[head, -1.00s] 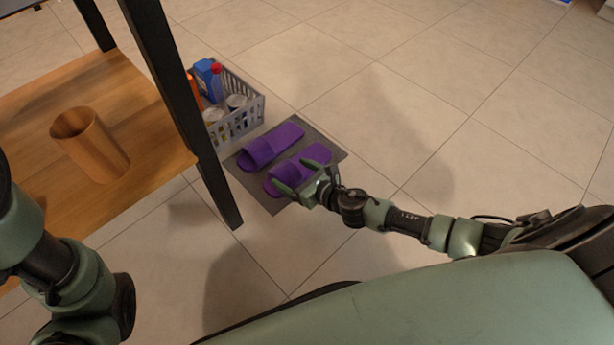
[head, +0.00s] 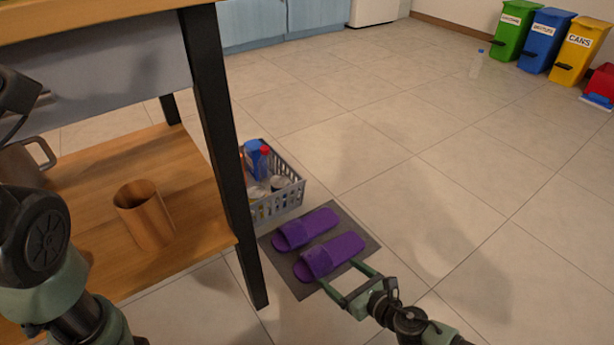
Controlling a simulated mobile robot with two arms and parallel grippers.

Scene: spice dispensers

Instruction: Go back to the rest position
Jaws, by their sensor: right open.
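My right gripper (head: 350,283) is open and empty, its fingers pointing toward the purple slippers from the lower right. The near slipper (head: 330,256) and the far slipper (head: 306,229) lie side by side on a dark grey mat (head: 366,238) on the floor. The fingertips appear close to the near slipper; I cannot tell whether they touch it. My left arm shows at the left edge in front of the table, and its gripper is out of view.
A wooden table with a dark leg (head: 226,150) stands at left; its lower shelf (head: 100,165) holds a wooden cup (head: 146,217) and a pot (head: 24,165). A grey basket (head: 284,201) holds bottles and cans. Green (head: 514,32), blue (head: 545,42) and yellow (head: 577,55) bins stand far right. The middle floor is clear.

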